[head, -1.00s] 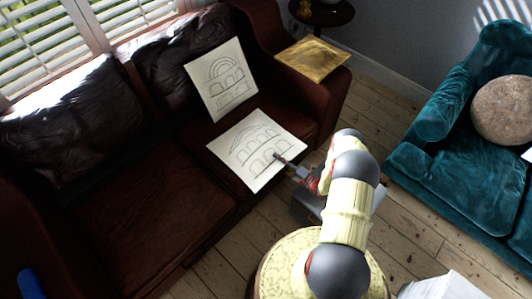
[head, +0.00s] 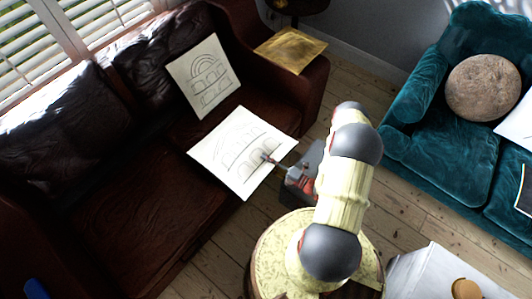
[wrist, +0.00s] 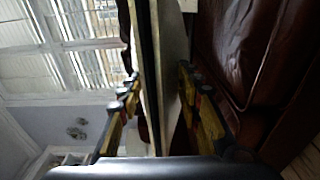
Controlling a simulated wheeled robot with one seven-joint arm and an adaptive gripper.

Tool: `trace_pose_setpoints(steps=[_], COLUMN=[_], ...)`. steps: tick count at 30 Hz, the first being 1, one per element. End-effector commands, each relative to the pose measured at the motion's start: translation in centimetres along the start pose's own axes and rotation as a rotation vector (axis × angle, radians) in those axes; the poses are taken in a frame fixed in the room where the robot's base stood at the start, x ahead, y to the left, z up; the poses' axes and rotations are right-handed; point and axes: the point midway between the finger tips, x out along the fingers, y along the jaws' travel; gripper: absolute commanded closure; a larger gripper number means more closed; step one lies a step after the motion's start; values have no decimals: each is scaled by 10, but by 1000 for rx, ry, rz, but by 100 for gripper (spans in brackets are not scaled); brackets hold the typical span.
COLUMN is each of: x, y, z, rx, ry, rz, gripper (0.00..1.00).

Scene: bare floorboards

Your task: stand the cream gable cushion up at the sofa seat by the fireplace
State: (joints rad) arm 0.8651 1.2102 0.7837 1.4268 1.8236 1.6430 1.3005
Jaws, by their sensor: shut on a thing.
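The cream gable cushion (head: 225,155), a pale square with a line-drawn building front with arches, is in my gripper (head: 272,160). The head view shows its face tilted upward over the right end of the brown leather sofa's seat (head: 135,215), reaching past the front edge. I cannot tell whether it touches the seat. My gripper is shut on its right side. In the wrist view the cushion (wrist: 150,70) is edge-on between the two fingers (wrist: 160,110). A second cream cushion (head: 204,76), drawn with a rounded arch, leans upright against the sofa back.
A gold cushion (head: 290,49) lies on the sofa's right arm. A dark leather cushion (head: 65,120) leans at the left. A teal sofa (head: 440,145) with a round brown cushion (head: 483,88) stands at the right. Floorboards show between the sofas. No fireplace is clearly visible.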

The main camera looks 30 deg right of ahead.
Motion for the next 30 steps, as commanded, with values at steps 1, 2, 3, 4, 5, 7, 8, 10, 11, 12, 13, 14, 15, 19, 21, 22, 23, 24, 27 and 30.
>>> trace_pose_setpoints(steps=[1,2,3,4,5,7,8,10,11,12,13,14,15,19,21,22,23,24,27,30], x=[-4,-6,-8,-10,-11,-12,-13,-14,-14,-14,-14,-14,-14,-13,-13,-13,-14,-14,-13,-13], y=[5,6,7,9,11,19,24,35,39,44,48,52,57,74,83,87,91,96,109,122], z=[-4,-7,-9,-11,-12,-15,-16,-16,-16,-16,-17,-17,-17,-16,-16,-17,-17,-17,-16,-16], rx=[2,1,0,0,0,1,1,-1,-1,-2,-1,-1,0,-1,-1,-1,0,0,-1,-1], ry=[-1,-2,-2,-2,-1,0,0,1,1,1,1,1,1,1,1,0,0,0,0,0], rz=[1,1,1,1,1,2,2,2,2,2,2,2,2,2,2,1,1,1,2,1], gripper=[100,100,100,100,100,100,100,100,100,100,100,100,100,100,100,100,100,100,100,100])
